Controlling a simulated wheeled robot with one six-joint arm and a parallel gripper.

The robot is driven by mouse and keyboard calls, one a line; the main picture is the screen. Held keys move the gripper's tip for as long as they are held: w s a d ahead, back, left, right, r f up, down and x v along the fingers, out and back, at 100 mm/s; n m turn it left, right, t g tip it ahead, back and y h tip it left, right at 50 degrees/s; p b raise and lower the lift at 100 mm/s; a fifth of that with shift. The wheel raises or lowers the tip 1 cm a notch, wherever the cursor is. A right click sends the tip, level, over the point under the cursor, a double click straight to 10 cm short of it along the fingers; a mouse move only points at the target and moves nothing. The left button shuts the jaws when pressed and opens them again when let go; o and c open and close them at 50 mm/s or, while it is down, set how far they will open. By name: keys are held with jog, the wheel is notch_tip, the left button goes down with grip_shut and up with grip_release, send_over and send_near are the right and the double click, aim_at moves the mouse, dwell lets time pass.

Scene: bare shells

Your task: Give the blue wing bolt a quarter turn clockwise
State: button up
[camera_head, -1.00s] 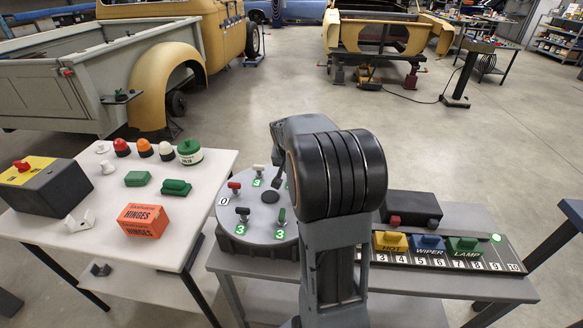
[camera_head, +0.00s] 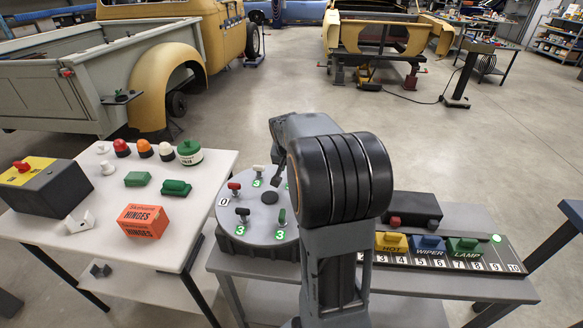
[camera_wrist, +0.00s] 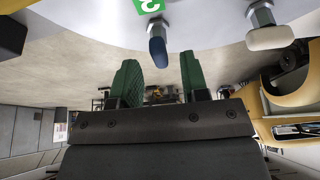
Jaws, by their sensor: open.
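The blue wing bolt (camera_wrist: 158,47) shows in the wrist view, with its dark blue wing on a metal stem at the grey round plate (camera_wrist: 90,18). A green "3" label (camera_wrist: 150,5) is beside it. My gripper (camera_wrist: 158,62) has two green fingers, spread apart with nothing between them. Their tips point towards the bolt, one on either side of its wing in the picture; I cannot tell the depth between them. In the head view my gripper (camera_head: 278,180) is over the far side of the plate (camera_head: 262,222), and my arm hides the blue bolt.
A white wing bolt (camera_wrist: 270,38) is close by. Red (camera_head: 234,187), black (camera_head: 242,212) and green (camera_head: 282,215) ones also stand on the plate. To the right are a dark box (camera_head: 412,208) and a numbered rail (camera_head: 480,261) with coloured blocks. A white table (camera_head: 110,212) holds several parts.

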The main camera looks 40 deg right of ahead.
jog(key=v, duration=1.2)
jog(key=shift+s+r, duration=0.15)
jog(key=shift+r, duration=0.05)
